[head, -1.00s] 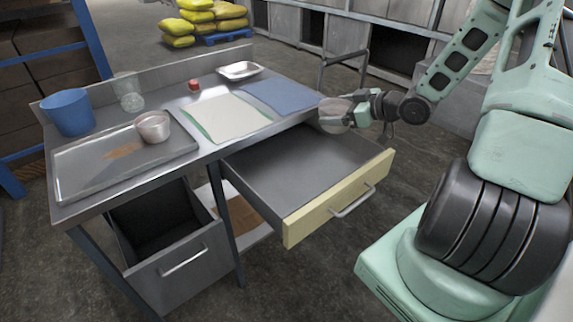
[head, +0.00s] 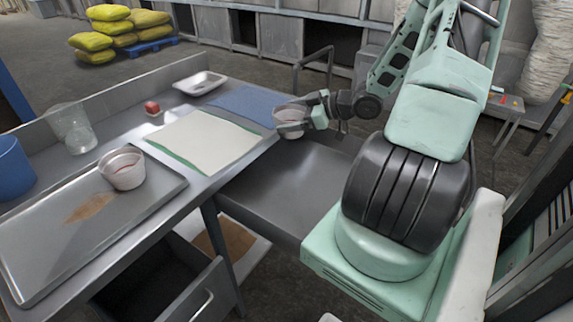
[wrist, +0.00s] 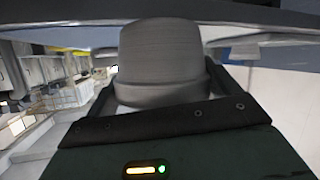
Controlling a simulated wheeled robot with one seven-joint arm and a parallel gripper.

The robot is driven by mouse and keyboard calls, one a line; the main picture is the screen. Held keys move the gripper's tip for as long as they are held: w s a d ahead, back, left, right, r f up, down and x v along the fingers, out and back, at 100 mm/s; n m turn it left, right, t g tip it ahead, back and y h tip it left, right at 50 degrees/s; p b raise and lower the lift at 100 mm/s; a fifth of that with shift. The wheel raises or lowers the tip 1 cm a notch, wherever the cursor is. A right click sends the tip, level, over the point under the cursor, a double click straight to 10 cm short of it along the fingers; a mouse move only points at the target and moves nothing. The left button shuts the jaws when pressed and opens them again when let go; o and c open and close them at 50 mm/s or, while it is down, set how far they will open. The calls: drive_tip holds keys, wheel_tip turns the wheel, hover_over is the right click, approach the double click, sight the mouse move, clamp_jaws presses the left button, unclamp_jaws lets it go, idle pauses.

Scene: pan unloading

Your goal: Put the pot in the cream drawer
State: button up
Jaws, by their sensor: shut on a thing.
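My gripper (head: 308,112) is shut on a small round pot (head: 288,122), greyish with a reddish inside, beside the bench's right edge, near the blue mat. In the wrist view a grey rounded body, seemingly the held pot (wrist: 163,60), sits between the dark fingers. A similar pot (head: 122,172) stands on the metal tray.
The bench holds the tray (head: 40,260), a pale green-edged mat (head: 205,140), a blue mat (head: 245,103), a small red object (head: 152,107), a white dish (head: 200,82), a clear cup (head: 74,130) and a blue bucket (head: 12,165). A grey lower drawer (head: 190,305) is also open.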

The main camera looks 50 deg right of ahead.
wheel_tip(320, 180, down, 15)
drive_tip(key=shift+r, duration=0.2)
idle(0.3)
drive_tip(key=shift+f+b, duration=0.2)
drive_tip(key=shift+b, duration=0.1)
drive_tip(key=o, duration=0.8)
drive_tip(key=shift+c, duration=0.2)
drive_tip(key=shift+r, duration=0.15)
drive_tip(key=shift+s+d+r, duration=0.1)
drive_tip(key=shift+s+r, duration=0.05)
drive_tip(key=shift+s, duration=0.05)
drive_tip(key=v, duration=0.7)
drive_tip(key=shift+b, duration=0.3)
drive_tip(key=shift+r, duration=0.1)
